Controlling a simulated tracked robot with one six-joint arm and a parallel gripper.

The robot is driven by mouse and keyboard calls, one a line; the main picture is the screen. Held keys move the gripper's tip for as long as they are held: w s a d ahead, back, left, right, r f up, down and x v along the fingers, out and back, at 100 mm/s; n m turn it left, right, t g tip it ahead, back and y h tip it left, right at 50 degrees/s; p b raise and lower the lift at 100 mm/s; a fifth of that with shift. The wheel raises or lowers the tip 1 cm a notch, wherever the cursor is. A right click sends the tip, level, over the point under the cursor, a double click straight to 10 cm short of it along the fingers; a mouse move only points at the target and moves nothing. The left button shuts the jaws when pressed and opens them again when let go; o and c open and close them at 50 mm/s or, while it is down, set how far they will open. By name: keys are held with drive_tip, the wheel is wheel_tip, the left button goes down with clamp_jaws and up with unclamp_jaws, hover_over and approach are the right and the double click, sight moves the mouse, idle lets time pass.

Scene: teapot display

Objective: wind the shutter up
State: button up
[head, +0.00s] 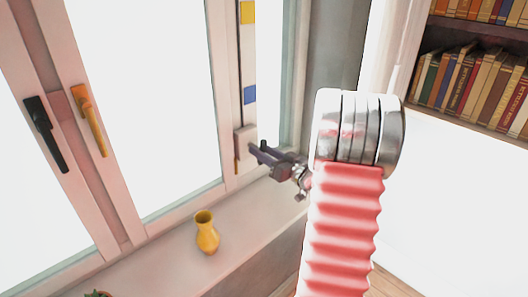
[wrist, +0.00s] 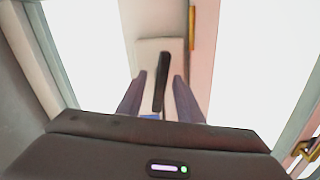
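A pale winder box (head: 245,138) sits on the window post at the lower end of a strip with a yellow square (head: 248,12) and a blue square (head: 250,95). My gripper (head: 254,150) is right at this box in the head view. In the wrist view, a dark lever (wrist: 162,80) stands out from the pale box (wrist: 150,47). My gripper (wrist: 160,76) is open, with one finger on each side of the lever and visible gaps to it. A bit of blue (wrist: 150,117) shows between the fingers. The shutter itself cannot be made out.
A yellow vase (head: 207,232) stands on the windowsill (head: 160,262), left of my arm. A black handle (head: 45,133) and an orange handle (head: 89,119) stick out from the window frames. A bookshelf (head: 470,80) is at the right. A plant shows at the lower left edge.

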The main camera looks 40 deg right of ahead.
clamp_jaws()
drive_tip(key=shift+d, duration=0.3)
drive_tip(key=shift+a, duration=0.15)
drive_tip(key=shift+m, duration=0.3)
drive_tip(key=m, duration=0.3)
drive_tip(key=shift+m, duration=0.4)
drive_tip(key=shift+f+m, duration=0.1)
drive_tip(key=shift+m, duration=1.8)
